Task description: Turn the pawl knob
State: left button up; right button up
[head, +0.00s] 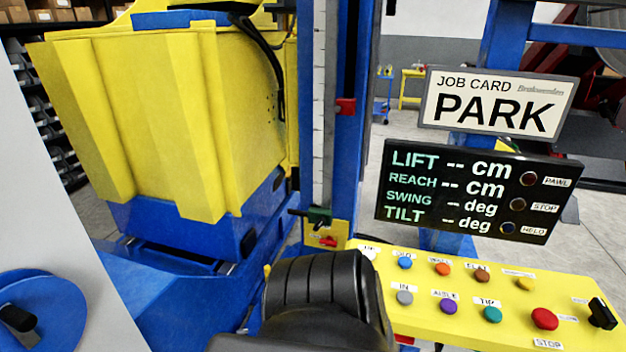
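A small black handle with a green body (318,216) sits on a yellow bracket at the foot of the blue mast, with a red part just below it. A black bar-shaped knob (602,313) stands at the right end of the yellow control panel (470,328). The small labels near both are too small to read, so I cannot tell which is the pawl knob. A dark lamp labelled PAWL (529,179) is on the black display (460,195). Neither of my grippers' fingertips shows. A black ribbed shape fills the lower middle and hides the panel's left front.
Several coloured buttons and a red STOP button (544,318) crowd the panel. A job card sign (497,104) reads PARK. A big yellow tub (165,120) on a blue frame stands left. A blue disc with a black handle (35,318) is at lower left.

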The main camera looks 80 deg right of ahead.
aim_at(329, 241)
jog(key=z, duration=2.8)
jog(key=k, duration=0.6)
jog(key=u, duration=0.05)
jog(key=i, duration=0.7)
jog(key=z, duration=0.8)
jog(key=i, duration=0.4)
jog(key=z, duration=0.35)
